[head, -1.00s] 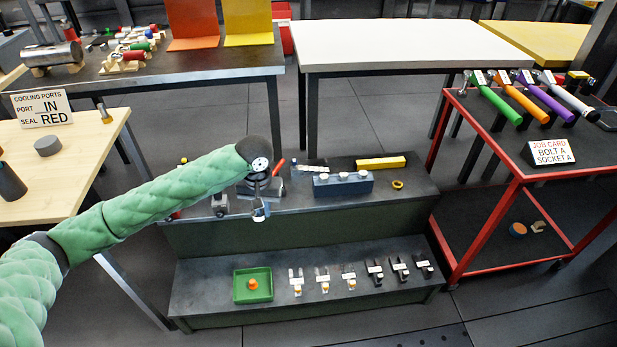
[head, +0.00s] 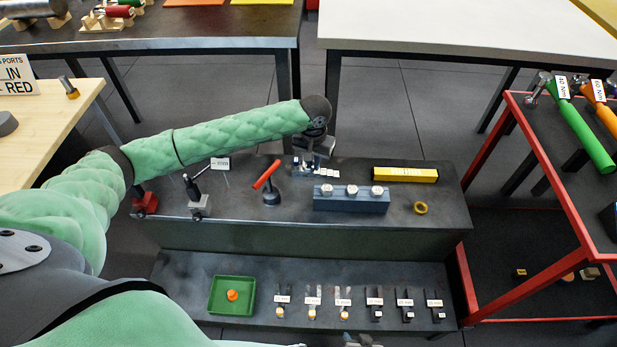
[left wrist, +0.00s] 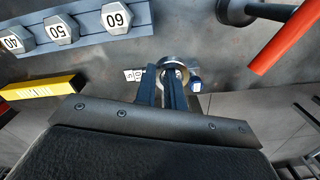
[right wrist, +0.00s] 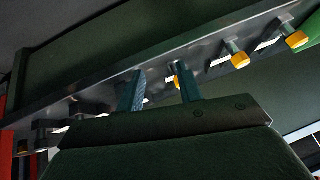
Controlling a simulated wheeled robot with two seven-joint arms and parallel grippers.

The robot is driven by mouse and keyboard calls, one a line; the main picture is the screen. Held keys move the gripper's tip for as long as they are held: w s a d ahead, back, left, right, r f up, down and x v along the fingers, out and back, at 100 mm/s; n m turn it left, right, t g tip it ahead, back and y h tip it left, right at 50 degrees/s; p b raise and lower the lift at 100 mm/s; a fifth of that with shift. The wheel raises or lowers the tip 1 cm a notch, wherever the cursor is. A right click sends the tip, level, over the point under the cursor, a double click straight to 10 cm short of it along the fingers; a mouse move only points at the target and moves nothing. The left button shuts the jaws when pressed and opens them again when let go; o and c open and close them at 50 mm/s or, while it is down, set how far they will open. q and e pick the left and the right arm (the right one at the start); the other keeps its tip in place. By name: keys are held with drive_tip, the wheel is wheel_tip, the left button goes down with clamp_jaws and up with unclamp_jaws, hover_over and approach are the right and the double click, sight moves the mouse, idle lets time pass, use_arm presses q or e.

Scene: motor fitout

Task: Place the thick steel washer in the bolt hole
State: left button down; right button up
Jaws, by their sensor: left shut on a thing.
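In the left wrist view my left gripper (left wrist: 172,85) points down at the upper dark shelf, its fingers close together on a silver ring that looks like the thick steel washer (left wrist: 184,67). The fingers hide part of the ring. In the head view this gripper (head: 308,160) is at the back of the upper shelf, behind the blue block; the washer is too small to make out there. My right gripper (right wrist: 160,90) is open, with its fingers apart and nothing seen held, near the lower shelf's row of clips. I cannot make out the bolt hole.
A blue block (head: 350,204) carries three hex heads, marked 40, 50 and 60. A yellow bar (head: 404,174), a yellow ring (head: 420,208) and a red-handled stand (head: 270,190) are nearby. The lower shelf has a green tray (head: 214,296) and several labelled clips (head: 313,302). A red trolley (head: 545,170) stands right.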

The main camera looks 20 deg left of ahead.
sight(313, 182)
use_arm(q)
drive_tip(key=shift+s+r, duration=0.1)
drive_tip(key=shift+r, duration=0.1)
drive_tip(key=shift+d+f, duration=0.1)
drive_tip(key=shift+f+m, duration=0.3)
drive_tip(key=shift+f, duration=0.05)
wheel_tip(313, 182, down, 9)
drive_tip(key=shift+f+b, duration=0.1)
drive_tip(key=shift+b, duration=0.2)
use_arm(e)
drive_tip(key=shift+w+a+r+t, duration=0.15)
drive_tip(key=shift+w+r+t, duration=0.2)
drive_tip(key=shift+w+t, duration=0.4)
drive_tip(key=shift+r, duration=0.1)
use_arm(q)
drive_tip(key=c, duration=1.5)
unclamp_jaws()
drive_tip(key=shift+f, duration=0.15)
